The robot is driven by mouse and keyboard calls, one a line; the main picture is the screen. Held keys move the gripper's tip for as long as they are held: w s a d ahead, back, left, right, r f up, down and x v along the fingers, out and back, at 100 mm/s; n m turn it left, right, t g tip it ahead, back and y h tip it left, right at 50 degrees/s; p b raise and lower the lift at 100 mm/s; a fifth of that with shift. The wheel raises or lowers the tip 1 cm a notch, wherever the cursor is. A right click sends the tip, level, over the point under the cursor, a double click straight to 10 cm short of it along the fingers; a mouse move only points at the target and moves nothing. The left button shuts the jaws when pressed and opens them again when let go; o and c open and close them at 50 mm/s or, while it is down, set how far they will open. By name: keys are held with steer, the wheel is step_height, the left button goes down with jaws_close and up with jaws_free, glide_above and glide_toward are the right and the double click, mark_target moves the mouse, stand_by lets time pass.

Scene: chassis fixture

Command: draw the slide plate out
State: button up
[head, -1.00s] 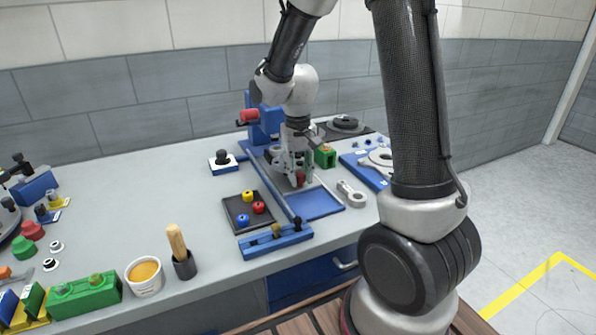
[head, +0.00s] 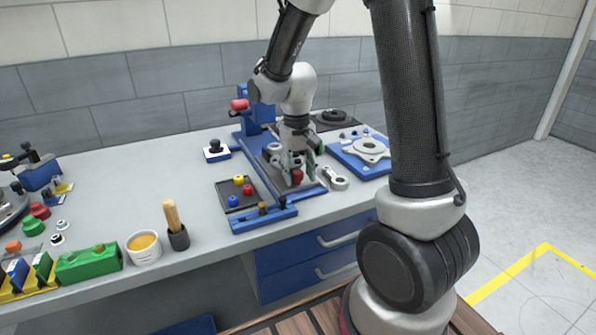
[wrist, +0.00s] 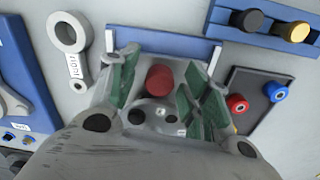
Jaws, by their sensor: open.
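The slide plate shows as a grey surface in the wrist view (wrist: 184,76), with a red knob (wrist: 159,79) standing on it. The knob also shows in the head view (head: 297,176). My gripper (head: 299,168) is low over the plate with its fingers open. In the wrist view the green-padded fingers (wrist: 162,72) stand on either side of the knob with gaps. The blue bed (wrist: 175,48) shows as a strip beyond the plate's front edge. My gripper and wrist hide much of the plate.
A dark tray (head: 222,187) with coloured pegs is left of the bed. A blue bar (head: 255,220) with knobs lies in front of it. A grey ring-ended link (head: 334,180) is close on the right. A blue clamp post with a red knob (head: 240,104) stands behind.

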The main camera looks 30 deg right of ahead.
steer(key=shift+w, duration=0.1)
step_height(320, 180, up, 12)
steer(key=shift+a, duration=0.2)
stand_by(0.3)
stand_by(0.5)
steer(key=s+d+r+n+t, duration=0.1)
steer(key=s+d+r+t, duration=0.1)
steer(key=s, duration=0.8)
steer(key=s+d+r+t, duration=0.2)
steer(key=s+d+r, duration=0.1)
steer(key=s, duration=0.7)
steer(key=shift+s+d+n+t, duration=0.3)
steer(key=shift+n, duration=0.1)
steer(key=shift+o, duration=0.2)
stand_by(0.5)
